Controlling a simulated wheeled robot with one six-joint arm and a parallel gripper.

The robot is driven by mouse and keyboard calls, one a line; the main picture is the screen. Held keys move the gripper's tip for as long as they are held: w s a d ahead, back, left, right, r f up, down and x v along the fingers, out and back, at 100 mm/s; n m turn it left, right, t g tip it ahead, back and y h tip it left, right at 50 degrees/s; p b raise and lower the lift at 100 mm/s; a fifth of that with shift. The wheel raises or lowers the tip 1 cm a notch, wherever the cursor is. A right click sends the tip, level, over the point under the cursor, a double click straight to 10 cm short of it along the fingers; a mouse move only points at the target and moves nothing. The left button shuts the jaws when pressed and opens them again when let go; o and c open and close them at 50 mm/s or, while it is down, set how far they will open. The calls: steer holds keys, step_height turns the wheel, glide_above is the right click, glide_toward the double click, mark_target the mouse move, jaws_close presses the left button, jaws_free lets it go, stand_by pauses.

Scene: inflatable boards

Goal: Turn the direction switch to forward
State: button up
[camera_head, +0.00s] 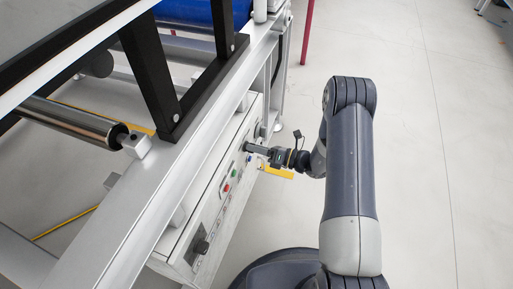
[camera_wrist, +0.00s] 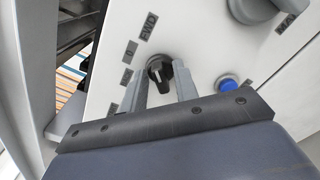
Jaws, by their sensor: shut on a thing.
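The direction switch (camera_wrist: 158,68) is a black knob on a light panel in the wrist view. Labels beside it include "FWD" (camera_wrist: 147,27), "0" (camera_wrist: 129,52) and a lower one that I cannot read. My gripper (camera_wrist: 162,82) has one grey finger on each side of the knob and is shut on it. Which label the knob's pointer faces is not clear. In the head view, my gripper (camera_head: 258,150) is at the far part of the control panel (camera_head: 207,213); there it hides the switch.
A blue button (camera_wrist: 228,84) sits right of the switch, and a large grey knob (camera_wrist: 254,9) is above it. The panel also carries a red button (camera_head: 227,188) and a green button (camera_head: 236,174). A metal machine frame (camera_head: 130,215) stands left; the floor at right is open.

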steer(key=o, duration=0.6)
steer(key=shift+d, duration=0.1)
steer(key=p+v, duration=0.1)
steer(key=v, duration=0.9)
steer(key=shift+d+p, duration=0.3)
steer(key=shift+p, duration=0.1)
steer(key=shift+s, duration=0.1)
steer(key=b+x, duration=0.2)
steer(key=x, duration=0.9)
